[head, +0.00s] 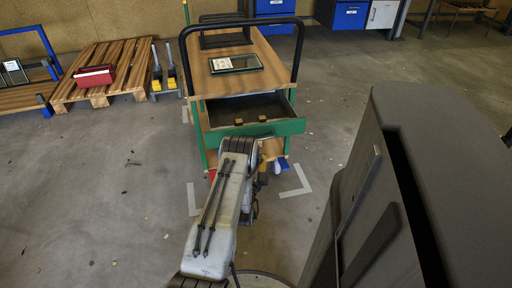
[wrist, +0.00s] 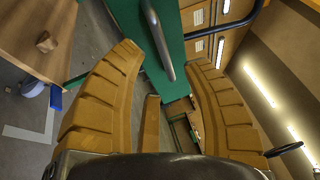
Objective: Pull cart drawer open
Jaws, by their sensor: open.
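The cart (head: 222,75) has a wooden top and green frame. Its drawer (head: 255,130) with a green front stands pulled out toward me, and its dark inside shows in the head view. In the wrist view the green drawer front (wrist: 174,60) carries a grey bar handle (wrist: 158,40). My gripper (wrist: 165,55) is open, with one orange-brown finger on each side of the handle's near end. I cannot tell whether either finger touches it. In the head view my arm hides most of the gripper and the handle.
Two small brownish pieces (head: 262,118) show in the drawer. A framed panel (head: 236,63) lies on the cart top, below a black push bar (head: 298,45). A pallet (head: 105,68) with a red box (head: 95,76) stands at left.

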